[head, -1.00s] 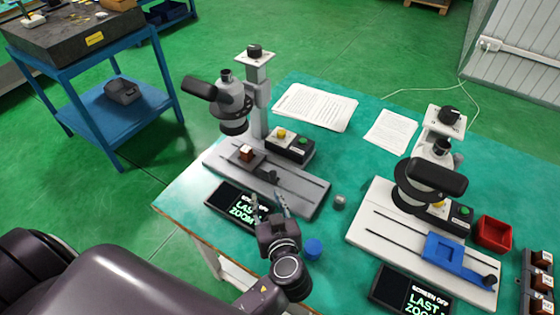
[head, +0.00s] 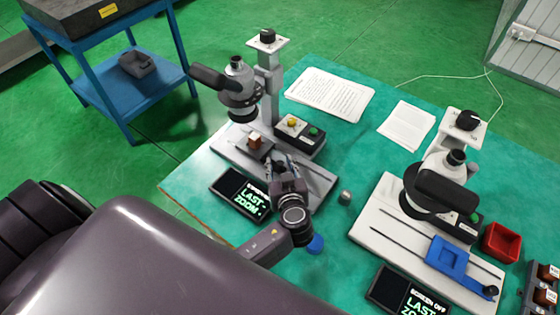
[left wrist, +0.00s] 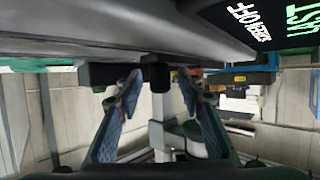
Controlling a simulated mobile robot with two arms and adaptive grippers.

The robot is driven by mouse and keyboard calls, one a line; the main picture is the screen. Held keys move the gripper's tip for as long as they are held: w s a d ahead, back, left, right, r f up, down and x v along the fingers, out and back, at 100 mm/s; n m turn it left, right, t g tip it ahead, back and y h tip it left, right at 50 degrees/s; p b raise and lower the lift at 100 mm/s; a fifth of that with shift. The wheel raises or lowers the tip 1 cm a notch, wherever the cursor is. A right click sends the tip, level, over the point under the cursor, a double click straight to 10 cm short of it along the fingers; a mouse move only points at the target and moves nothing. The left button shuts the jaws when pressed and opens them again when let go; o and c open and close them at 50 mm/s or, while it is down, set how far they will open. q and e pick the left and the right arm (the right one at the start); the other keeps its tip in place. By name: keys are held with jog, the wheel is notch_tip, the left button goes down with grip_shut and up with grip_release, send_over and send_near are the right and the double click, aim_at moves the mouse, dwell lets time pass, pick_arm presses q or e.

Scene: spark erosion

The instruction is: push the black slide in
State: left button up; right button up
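The grey left microscope stand (head: 222,152) has a dark slide (head: 270,161) on its base, with a small brown block (head: 254,140) on top. My left gripper (head: 281,166) comes in over the front of this base and partly hides the slide's near end. In the left wrist view its two fingers (left wrist: 158,84) are apart, with a small black knob (left wrist: 159,78) seen between the fingertips. I cannot tell whether a finger touches the knob. My right gripper is not in view.
A dark display (head: 241,191) lies just left of my gripper. A white microscope stand (head: 385,222) with a blue slide (head: 446,257) stands further right. Papers (head: 330,95) lie behind.

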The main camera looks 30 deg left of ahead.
aim_at(268, 151)
pick_arm(q)
jog(key=shift+w+a, duration=0.1)
grip_shut()
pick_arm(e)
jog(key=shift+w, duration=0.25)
pick_arm(q)
jog(key=a, duration=0.2)
jog(key=a+b, duration=0.1)
jog(key=shift+w+a+f, duration=0.1)
jog(key=shift+w+a, duration=0.1)
jog(key=shift+a, duration=0.15)
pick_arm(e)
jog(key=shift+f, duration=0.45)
